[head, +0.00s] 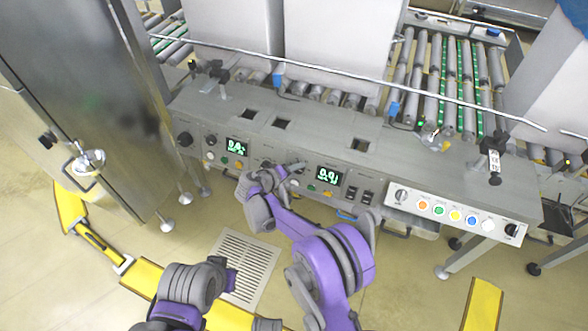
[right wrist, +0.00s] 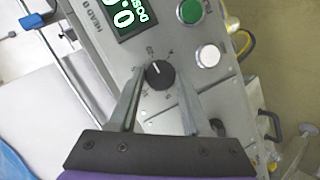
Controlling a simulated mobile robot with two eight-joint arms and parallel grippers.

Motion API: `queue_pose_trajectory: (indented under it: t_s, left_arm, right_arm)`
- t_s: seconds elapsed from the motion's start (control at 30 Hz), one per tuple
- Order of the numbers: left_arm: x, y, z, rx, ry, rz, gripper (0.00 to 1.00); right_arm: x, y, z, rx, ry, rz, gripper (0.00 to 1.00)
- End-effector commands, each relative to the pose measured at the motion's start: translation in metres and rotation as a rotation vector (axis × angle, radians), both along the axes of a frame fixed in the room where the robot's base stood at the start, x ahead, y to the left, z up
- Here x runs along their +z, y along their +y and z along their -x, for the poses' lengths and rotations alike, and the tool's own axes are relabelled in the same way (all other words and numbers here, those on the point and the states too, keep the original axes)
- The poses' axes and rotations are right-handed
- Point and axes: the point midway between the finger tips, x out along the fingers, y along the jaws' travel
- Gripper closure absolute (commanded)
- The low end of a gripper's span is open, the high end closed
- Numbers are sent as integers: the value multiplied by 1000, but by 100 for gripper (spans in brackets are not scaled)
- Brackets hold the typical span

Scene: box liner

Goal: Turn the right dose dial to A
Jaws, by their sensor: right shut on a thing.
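The right dose dial (right wrist: 160,75) is a round black knob with a white pointer line, on the grey panel left of the right green display (head: 329,178). In the right wrist view the pointer aims up and slightly left, toward one of several small marks I cannot read for certain. My right gripper (right wrist: 158,80) has a finger on each side of the knob and is shut on it. In the head view this gripper (head: 287,171) reaches the panel and mostly hides the dial. My left arm shows low in the head view, but its fingers do not show.
A green button (right wrist: 190,11) and a white button (right wrist: 208,55) sit beside the dial. Black switches (head: 360,194) and a strip of coloured buttons (head: 455,215) lie to the right. A steel cabinet (head: 85,90) stands at the left. A floor grate (head: 243,262) lies below the panel.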

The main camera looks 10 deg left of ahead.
Motion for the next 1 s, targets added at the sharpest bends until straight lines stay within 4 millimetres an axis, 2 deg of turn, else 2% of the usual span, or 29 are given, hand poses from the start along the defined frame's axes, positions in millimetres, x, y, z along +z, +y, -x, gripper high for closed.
queue_pose_trajectory:
  t_s: [0.5, 1.0]
  left_arm:
    - [21, 0, 1, 0, -7, 0, 100]
    - [30, 0, 2, 0, -10, 0, 100]
  right_arm:
    - [5, -4, -1, -160, -122, -445, 100]
    - [4, -8, 0, -290, -219, -806, 100]
